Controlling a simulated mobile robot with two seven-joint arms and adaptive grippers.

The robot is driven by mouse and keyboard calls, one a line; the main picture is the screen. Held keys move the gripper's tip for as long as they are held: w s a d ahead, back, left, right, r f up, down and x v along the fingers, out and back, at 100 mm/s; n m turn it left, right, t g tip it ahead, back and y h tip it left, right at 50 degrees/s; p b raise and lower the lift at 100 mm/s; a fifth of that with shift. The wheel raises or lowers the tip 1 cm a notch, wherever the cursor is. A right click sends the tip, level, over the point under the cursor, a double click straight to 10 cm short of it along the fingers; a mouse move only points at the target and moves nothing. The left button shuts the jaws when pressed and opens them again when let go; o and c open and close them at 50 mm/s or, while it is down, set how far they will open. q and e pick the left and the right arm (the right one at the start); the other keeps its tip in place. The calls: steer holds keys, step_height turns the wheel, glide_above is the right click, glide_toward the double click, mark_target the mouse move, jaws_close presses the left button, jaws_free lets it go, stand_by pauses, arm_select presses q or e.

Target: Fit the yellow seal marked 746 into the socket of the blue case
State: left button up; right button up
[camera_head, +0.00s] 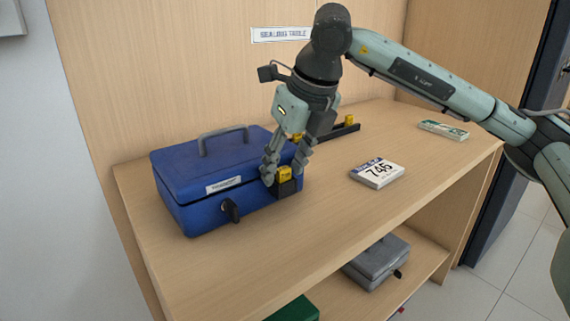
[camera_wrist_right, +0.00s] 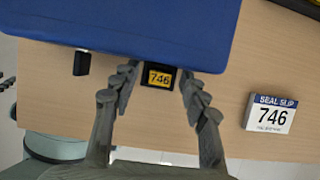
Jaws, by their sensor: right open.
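The blue case (camera_head: 190,182) stands closed on the left of the table, its label and black latch facing front. A black socket (camera_head: 289,190) is on the case's right front corner. My left gripper is not in view.
A slip block (camera_head: 377,173) reading 746 lies on the table right of the case. A black rack (camera_head: 335,133) with another yellow piece (camera_head: 349,121) stands behind the gripper. A banknote-like bundle (camera_head: 443,129) lies at the far right. A grey case (camera_head: 377,258) is on the shelf below.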

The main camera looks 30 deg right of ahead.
steer(key=v, duration=1.2)
